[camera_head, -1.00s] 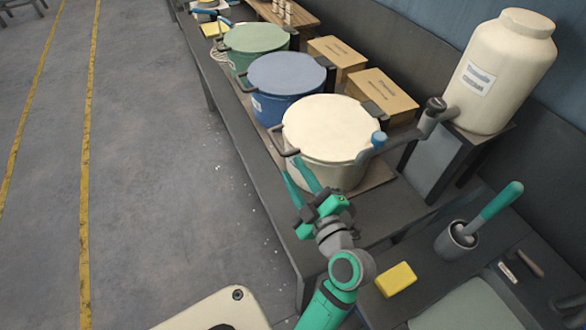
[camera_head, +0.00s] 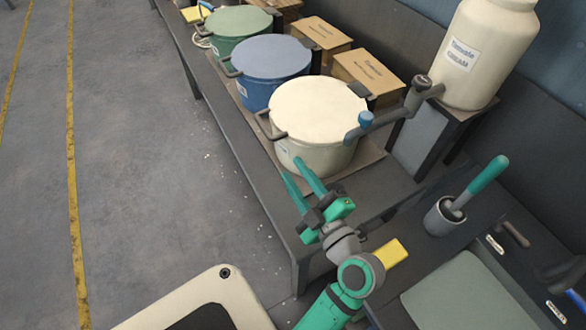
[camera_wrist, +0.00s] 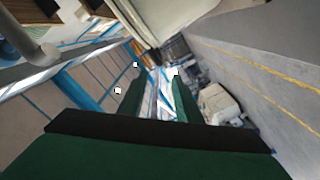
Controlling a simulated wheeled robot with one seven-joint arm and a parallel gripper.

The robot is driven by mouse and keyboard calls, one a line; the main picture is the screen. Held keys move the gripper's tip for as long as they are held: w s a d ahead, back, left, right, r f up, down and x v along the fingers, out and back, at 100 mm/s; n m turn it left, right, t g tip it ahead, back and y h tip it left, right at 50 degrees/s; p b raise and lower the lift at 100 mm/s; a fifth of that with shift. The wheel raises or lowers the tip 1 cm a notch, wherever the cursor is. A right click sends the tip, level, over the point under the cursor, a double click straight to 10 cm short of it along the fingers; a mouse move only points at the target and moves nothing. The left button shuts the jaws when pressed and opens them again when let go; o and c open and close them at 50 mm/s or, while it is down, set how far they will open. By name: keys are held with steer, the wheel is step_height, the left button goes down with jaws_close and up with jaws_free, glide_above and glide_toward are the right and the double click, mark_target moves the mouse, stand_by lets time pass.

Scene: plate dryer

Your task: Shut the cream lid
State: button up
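The cream lid (camera_head: 320,108) lies flat across the top of the cream pot (camera_head: 318,156), with no gap that I can see. A dark handle (camera_head: 267,126) sticks out at its left side. My gripper (camera_head: 291,166) is in front of the pot, below and right of that handle in the head view. Its two green fingers are apart with nothing visible between them. In the wrist view the fingers (camera_wrist: 157,88) are also apart, and the pale body of the pot (camera_wrist: 168,14) shows at the top.
A blue-lidded pot (camera_head: 270,60) and a green-lidded pot (camera_head: 238,25) stand behind in the row. A grey tap with a blue end (camera_head: 365,119) reaches to the pot's right rim. A cream tank (camera_head: 485,55) stands at right. Open floor (camera_head: 150,170) lies left.

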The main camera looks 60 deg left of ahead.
steer(key=shift+s+d, duration=0.2)
steer(key=shift+d, duration=1.45)
